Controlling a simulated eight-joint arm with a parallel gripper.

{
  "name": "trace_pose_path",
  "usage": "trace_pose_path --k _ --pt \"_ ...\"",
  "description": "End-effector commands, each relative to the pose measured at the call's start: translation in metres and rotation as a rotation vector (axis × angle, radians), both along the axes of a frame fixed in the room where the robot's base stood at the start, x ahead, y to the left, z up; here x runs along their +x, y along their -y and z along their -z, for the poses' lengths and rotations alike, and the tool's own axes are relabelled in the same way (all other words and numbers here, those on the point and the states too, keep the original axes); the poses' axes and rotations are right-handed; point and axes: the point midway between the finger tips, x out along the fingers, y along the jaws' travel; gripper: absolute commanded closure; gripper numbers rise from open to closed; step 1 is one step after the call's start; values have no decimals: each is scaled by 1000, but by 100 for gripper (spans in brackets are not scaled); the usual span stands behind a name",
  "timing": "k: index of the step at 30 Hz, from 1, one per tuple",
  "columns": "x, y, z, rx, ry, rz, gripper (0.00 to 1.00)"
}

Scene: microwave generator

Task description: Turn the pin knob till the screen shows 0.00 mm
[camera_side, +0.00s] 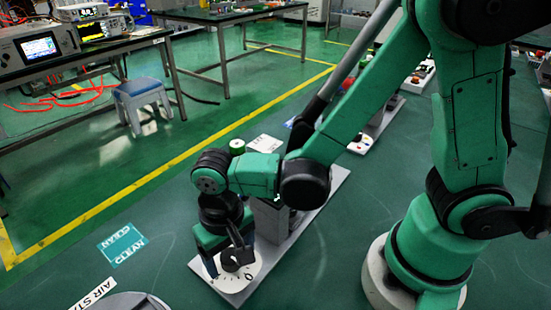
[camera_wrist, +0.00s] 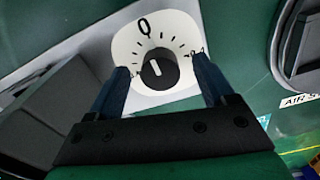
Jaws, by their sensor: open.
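A black round knob (camera_wrist: 160,68) with a white pointer line sits in the middle of a white dial plate (camera_wrist: 143,28) with tick marks and a large 0. In the wrist view the pointer is tilted a little off the 0. My gripper (camera_wrist: 163,82) is open, with one finger on each side of the knob and gaps showing between them. In the side view my gripper (camera_side: 236,252) is low over the dial (camera_side: 252,273) and partly hides the knob. No screen reading in mm can be made out.
A long grey base (camera_side: 318,200) carries the dial and a grey block (camera_side: 268,218). A round grey object (camera_side: 135,303) and an "AIR STA…" label (camera_side: 92,295) lie at the lower left. A teal card (camera_side: 122,245) lies on the green surface. Benches with instruments stand far behind.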

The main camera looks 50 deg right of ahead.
Motion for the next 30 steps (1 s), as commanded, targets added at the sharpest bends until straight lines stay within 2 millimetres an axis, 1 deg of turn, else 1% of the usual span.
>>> trace_pose_path --k 7,8,9,11,12,14,15,16,23,30 --pt "0 0 1 0 0 0 24" --pt "0 0 1 0 0 0 27" --pt "0 0 1 0 0 0 39" --pt "0 0 1 0 0 0 56" --pt "0 0 1 0 0 0 67" --pt "0 0 1 0 0 0 84" --pt "0 0 1 0 0 0 96" --pt "0 0 1 0 0 0 100" --pt "0 0 1 0 0 -18 100" --pt "0 0 1 0 0 -126 100"
